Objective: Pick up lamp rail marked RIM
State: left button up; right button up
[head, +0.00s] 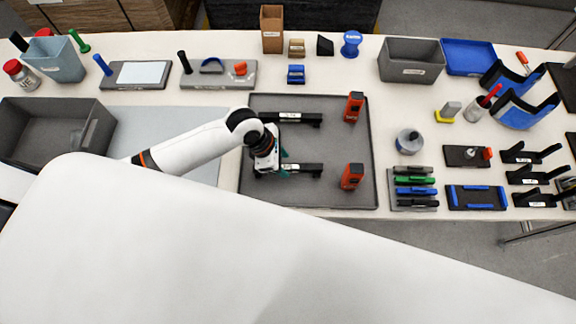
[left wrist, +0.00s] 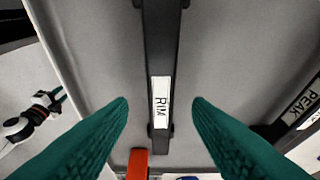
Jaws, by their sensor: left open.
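The lamp rail marked RIM is a black bar (head: 306,170) lying on the dark tray in the head view, nearer to me than a second rail. In the left wrist view the RIM rail (left wrist: 160,58) runs lengthwise, its white label between my fingertips. My left gripper (head: 284,164) is open over this rail, and its teal fingers (left wrist: 160,108) stand apart on both sides with visible gaps. The rail's left part is hidden by my gripper in the head view. My right gripper (left wrist: 55,98) shows small in the left wrist view; its opening is unclear.
The rail marked PEAK (left wrist: 300,104) is the farther black rail (head: 300,119) on the same tray (head: 335,200). Two orange-red blocks, one near (head: 352,177) and one far (head: 354,107), stand right of the rails. A grey bin (head: 100,128) is at the left; coloured parts fill the right.

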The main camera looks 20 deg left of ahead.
aim_at(288, 167)
pick_arm(q)
jog(key=shift+x, duration=1.9)
grip_shut()
jog(key=shift+r, duration=0.15)
